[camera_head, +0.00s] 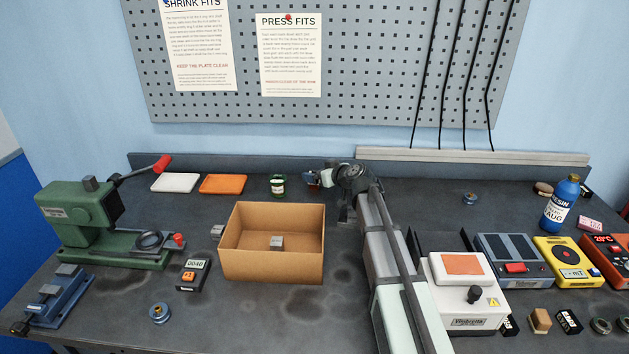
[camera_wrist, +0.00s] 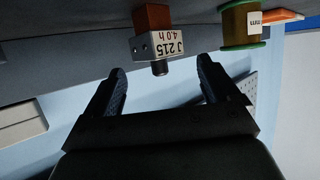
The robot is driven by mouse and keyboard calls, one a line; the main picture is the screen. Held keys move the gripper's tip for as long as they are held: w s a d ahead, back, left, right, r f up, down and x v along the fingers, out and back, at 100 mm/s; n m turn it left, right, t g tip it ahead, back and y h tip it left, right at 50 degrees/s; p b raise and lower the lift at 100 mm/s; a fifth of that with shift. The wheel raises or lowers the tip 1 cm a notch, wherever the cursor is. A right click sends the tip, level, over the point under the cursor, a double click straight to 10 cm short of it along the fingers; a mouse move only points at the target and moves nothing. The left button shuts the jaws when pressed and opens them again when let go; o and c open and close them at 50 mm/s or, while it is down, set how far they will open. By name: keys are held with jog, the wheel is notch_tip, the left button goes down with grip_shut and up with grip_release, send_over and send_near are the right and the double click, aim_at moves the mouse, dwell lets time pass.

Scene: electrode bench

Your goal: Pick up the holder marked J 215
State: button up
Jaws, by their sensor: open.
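The holder marked J 215 (camera_wrist: 166,46) is a small grey metal block with a white label, a red-brown block on one side and a dark stud on the other. The label reads "J 215 4.0 h" and appears upside down in the wrist view. My gripper (camera_wrist: 160,66) is open and empty. Its two dark fingers lie on either side of the holder's stud in the picture, and I see no contact. In the head view a small holder (camera_head: 312,180) shows at the back of the bench beside my wrist; its mark cannot be read there.
A green spool (camera_head: 278,185) stands left of the holder and shows close by in the wrist view (camera_wrist: 240,24). An open cardboard box (camera_head: 270,263) with a small grey block (camera_head: 277,242) inside stands in front. Orange (camera_head: 223,184) and white (camera_head: 175,183) plates lie further left.

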jog(key=x, duration=0.5)
jog(key=shift+c, duration=0.5)
jog(key=shift+r, duration=0.1)
jog(key=c, duration=1.2)
